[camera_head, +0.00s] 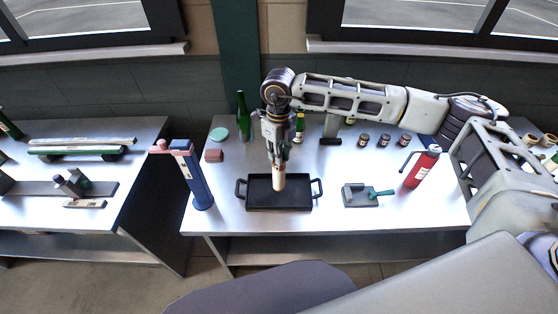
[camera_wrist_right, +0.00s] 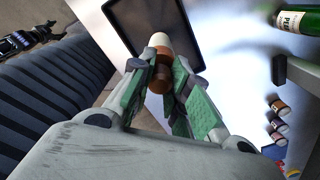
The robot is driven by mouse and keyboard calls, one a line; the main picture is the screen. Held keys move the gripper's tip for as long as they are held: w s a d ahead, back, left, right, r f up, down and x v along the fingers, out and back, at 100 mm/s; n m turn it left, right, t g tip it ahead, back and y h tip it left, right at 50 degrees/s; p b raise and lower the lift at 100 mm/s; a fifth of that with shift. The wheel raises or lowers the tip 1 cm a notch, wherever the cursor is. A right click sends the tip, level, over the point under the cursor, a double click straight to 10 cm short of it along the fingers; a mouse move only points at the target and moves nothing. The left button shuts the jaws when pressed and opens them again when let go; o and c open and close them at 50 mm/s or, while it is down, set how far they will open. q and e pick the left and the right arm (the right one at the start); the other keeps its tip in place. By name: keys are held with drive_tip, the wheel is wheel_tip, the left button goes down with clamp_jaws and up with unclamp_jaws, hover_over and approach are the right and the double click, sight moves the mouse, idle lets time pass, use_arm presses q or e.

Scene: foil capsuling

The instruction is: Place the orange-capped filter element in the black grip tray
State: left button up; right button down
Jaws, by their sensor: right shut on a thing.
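The filter element (camera_head: 278,181) is a short pale cylinder, upright or nearly so under my right gripper (camera_head: 279,161). In the right wrist view the filter element (camera_wrist_right: 160,41) shows a whitish end and an orange-brown part between the fingers. My right gripper (camera_wrist_right: 160,82) is shut on it. The black grip tray (camera_head: 262,202) has a handle at each side and looks empty. The element's lower end is over the tray, toward its back half; I cannot tell whether it touches the floor. The tray (camera_wrist_right: 135,22) also shows beyond the element in the wrist view.
A blue post-like stand (camera_head: 196,178) is left of the tray. A grey plate with a green-handled tool (camera_head: 362,196) and a red extinguisher (camera_head: 421,168) are to the right. Green bottles (camera_head: 243,118) and several small jars (camera_head: 383,140) stand at the back. Bare table surrounds the tray.

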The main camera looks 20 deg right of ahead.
drive_tip(key=shift+f, duration=0.1)
drive_tip(key=shift+f+p, duration=0.5)
drive_tip(key=shift+f, duration=1.5)
drive_tip(key=c, duration=1.4)
unclamp_jaws()
drive_tip(key=shift+o, duration=0.2)
drive_tip(key=shift+r, duration=0.25)
drive_tip(key=shift+r, duration=0.4)
wheel_tip(320, 180, up, 11)
drive_tip(key=b, duration=0.3)
